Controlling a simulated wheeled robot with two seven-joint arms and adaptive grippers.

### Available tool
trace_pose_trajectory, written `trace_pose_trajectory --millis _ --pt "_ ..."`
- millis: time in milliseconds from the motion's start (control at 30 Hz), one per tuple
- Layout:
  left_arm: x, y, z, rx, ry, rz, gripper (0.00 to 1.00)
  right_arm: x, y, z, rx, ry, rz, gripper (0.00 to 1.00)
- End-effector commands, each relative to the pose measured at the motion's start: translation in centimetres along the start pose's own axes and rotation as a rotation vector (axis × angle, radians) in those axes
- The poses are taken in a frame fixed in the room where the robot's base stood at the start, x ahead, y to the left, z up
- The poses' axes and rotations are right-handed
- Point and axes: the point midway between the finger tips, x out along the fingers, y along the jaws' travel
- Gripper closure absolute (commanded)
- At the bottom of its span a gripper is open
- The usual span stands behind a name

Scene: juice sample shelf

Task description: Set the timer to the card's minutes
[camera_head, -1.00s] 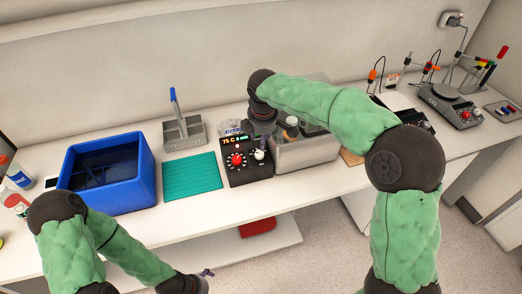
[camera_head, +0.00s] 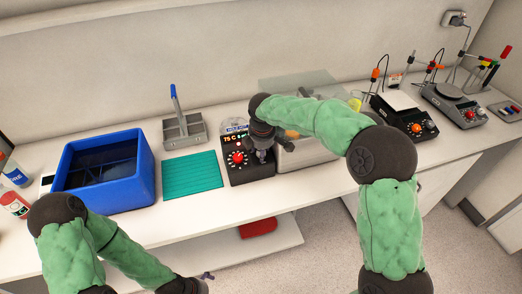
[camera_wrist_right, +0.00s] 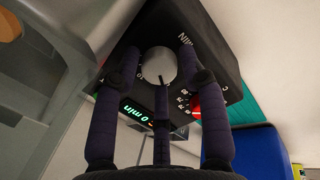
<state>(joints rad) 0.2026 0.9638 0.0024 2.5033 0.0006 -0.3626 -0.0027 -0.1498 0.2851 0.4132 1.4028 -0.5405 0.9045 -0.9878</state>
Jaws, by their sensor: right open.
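The black control box (camera_head: 236,172) stands on the bench right of the teal mat, with a red knob (camera_head: 238,158) and a lit display (camera_head: 235,140) reading about 75 C in orange. In the right wrist view a green readout (camera_wrist_right: 135,112) shows 0 min. My right gripper (camera_head: 262,154) is over the box's right side. In the wrist view its open fingers straddle the pale round minutes knob (camera_wrist_right: 158,68), without clear contact; the head view hides that knob behind the gripper. My left gripper (camera_head: 205,280) is low at the bottom edge, its jaws unclear. I cannot make out a readable card.
A blue tub (camera_head: 140,185), a teal ribbed mat (camera_head: 193,176) and a grey metal rack (camera_head: 184,132) stand left of the box. A bath with a clear lid (camera_head: 300,85) is close on the right. Hotplates (camera_head: 405,112) stand farther right.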

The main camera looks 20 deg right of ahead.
Motion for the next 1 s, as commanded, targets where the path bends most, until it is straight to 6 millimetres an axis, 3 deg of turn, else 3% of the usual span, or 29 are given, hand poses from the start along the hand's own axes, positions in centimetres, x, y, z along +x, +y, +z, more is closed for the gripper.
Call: trace_pose_trajectory --millis 33,167,567,1000 --pt "0.0 0.0 0.0 0.000 0.000 0.000 0.00 0.0 0.0 0.0 0.000 0.000 0.000 0.63" --pt "0.0 0.0 0.0 0.000 0.000 0.000 0.00 0.0 0.0 0.0 0.000 0.000 0.000 1.00" --pt "-0.4 0.1 0.0 0.000 0.000 0.000 0.00 -0.1 0.0 -0.1 0.054 0.000 -0.004 1.00" --pt "-1.9 0.7 0.1 0.000 0.000 0.000 0.00 -0.2 0.1 -0.1 0.393 0.000 -0.021 1.00"
